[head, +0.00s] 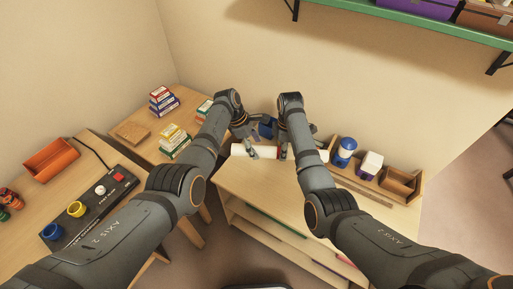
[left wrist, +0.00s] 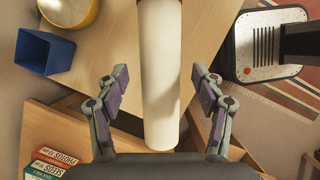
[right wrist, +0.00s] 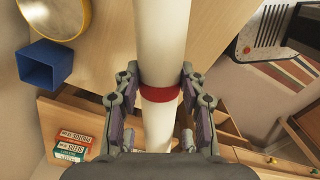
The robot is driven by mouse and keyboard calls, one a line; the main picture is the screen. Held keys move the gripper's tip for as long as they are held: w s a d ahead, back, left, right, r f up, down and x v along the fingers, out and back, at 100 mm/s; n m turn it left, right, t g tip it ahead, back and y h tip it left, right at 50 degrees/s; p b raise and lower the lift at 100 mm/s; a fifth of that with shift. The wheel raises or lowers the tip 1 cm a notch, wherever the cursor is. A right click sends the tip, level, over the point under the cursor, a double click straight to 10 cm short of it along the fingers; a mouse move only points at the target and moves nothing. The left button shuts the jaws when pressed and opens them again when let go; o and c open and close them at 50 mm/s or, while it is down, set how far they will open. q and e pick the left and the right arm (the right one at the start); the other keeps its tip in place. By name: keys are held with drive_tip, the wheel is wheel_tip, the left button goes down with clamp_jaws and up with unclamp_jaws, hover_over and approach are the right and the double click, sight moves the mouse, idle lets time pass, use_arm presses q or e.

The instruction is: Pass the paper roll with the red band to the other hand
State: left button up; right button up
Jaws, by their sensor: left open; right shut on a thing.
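The white paper roll (head: 240,149) is held level above the desk in the head view, partly hidden by my arms. Its red band (right wrist: 160,93) shows in the right wrist view. My right gripper (right wrist: 159,85) is shut on the roll around the band. My left gripper (left wrist: 160,82) is open, its fingers on either side of the roll (left wrist: 160,60) near one plain white end, with a gap on both sides. The band is not visible in the left wrist view.
A blue square cup (left wrist: 45,53) and a yellow-rimmed round thing (left wrist: 68,10) stand near the roll. Stacks of small boxes (head: 173,140) are on the left table. A wooden organiser (head: 375,180) with a blue-and-white jar (head: 344,152) stands right. The front desktop (head: 250,185) is clear.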

use_arm(q)
drive_tip(key=shift+x, duration=0.8)
drive_tip(key=shift+c, duration=0.2)
drive_tip(key=c, duration=1.2)
use_arm(e)
drive_tip(key=o, duration=1.2)
